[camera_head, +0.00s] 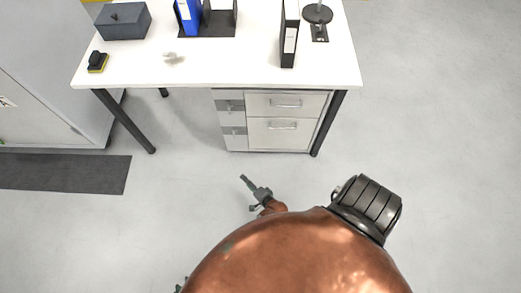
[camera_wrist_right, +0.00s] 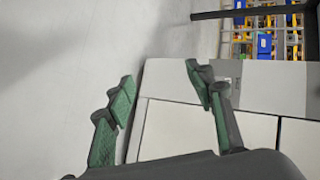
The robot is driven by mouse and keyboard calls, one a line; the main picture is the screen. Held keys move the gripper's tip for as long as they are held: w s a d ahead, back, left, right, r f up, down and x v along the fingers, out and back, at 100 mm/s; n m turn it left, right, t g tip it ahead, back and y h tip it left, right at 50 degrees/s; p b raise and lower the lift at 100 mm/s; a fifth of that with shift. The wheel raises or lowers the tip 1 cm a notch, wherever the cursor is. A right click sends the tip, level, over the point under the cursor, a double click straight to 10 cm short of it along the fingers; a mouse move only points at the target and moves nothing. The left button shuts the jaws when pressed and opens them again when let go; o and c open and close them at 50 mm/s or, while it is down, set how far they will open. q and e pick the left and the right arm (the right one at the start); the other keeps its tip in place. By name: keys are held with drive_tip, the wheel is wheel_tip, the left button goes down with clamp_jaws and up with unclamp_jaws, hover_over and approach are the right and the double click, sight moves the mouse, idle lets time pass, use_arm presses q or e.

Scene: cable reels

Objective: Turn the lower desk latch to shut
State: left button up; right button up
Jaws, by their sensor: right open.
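The desk's drawer unit has a narrow strip left of its drawers. The lower latch (camera_head: 235,131) is a small dark handle on a grey plate in this strip, below the upper latch (camera_head: 229,106). Their exact angles are too small to tell. My right gripper (camera_head: 246,181) is in front of the unit, apart from it in the head view. In the right wrist view my right gripper (camera_wrist_right: 160,78) is open and empty, its green-padded fingers spread before the unit's front. No latch is clear there.
A grey cabinet (camera_head: 45,75) and dark mat (camera_head: 65,173) are at left. Floor before the unit is clear.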

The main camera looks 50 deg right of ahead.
use_arm(q)
drive_tip(key=shift+w+r+p, duration=0.15)
drive_tip(key=shift+r+p, duration=0.5)
drive_tip(key=shift+r, duration=0.3)
drive_tip(key=shift+w+r+p, duration=0.15)
drive_tip(key=shift+r+p, duration=0.45)
drive_tip(key=shift+r, duration=0.35)
use_arm(e)
drive_tip(key=s+f+n+g+y, duration=0.1)
drive_tip(key=s+f+n, duration=0.1)
drive_tip(key=s+n, duration=0.2)
drive_tip(key=shift+s+a+g, duration=0.3)
drive_tip(key=shift+s+g, duration=0.1)
drive_tip(key=shift+s, duration=1.25)
